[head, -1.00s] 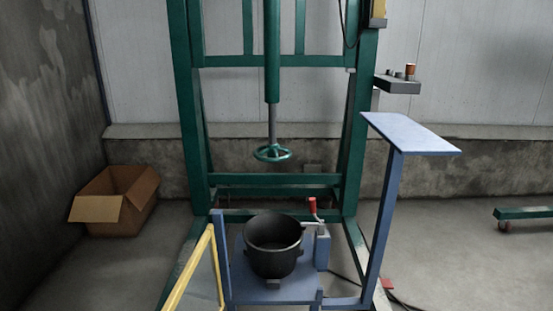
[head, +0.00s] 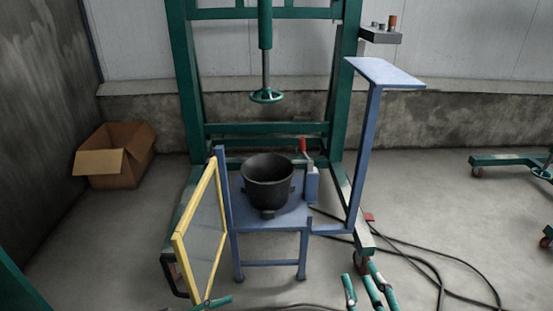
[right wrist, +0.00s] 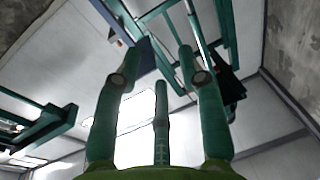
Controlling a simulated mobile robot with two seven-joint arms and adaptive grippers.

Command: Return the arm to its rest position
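My right gripper (head: 368,288) shows at the bottom right of the head view, low in front of the blue stand. Its green fingers are spread apart with nothing between them. In the right wrist view the fingers (right wrist: 160,90) are also apart and empty, with the wall and roof behind them. Only a green fingertip of what looks like my left gripper (head: 211,303) shows at the bottom edge of the head view, below the yellow frame. The rest of it is out of the picture.
A black pot (head: 267,183) stands on the blue stand (head: 290,216), under the green press (head: 343,100) with its handwheel. A yellow-framed panel (head: 204,235) is at the stand's left. Black cables (head: 425,262) lie on the floor. A cardboard box (head: 108,165) sits at the left.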

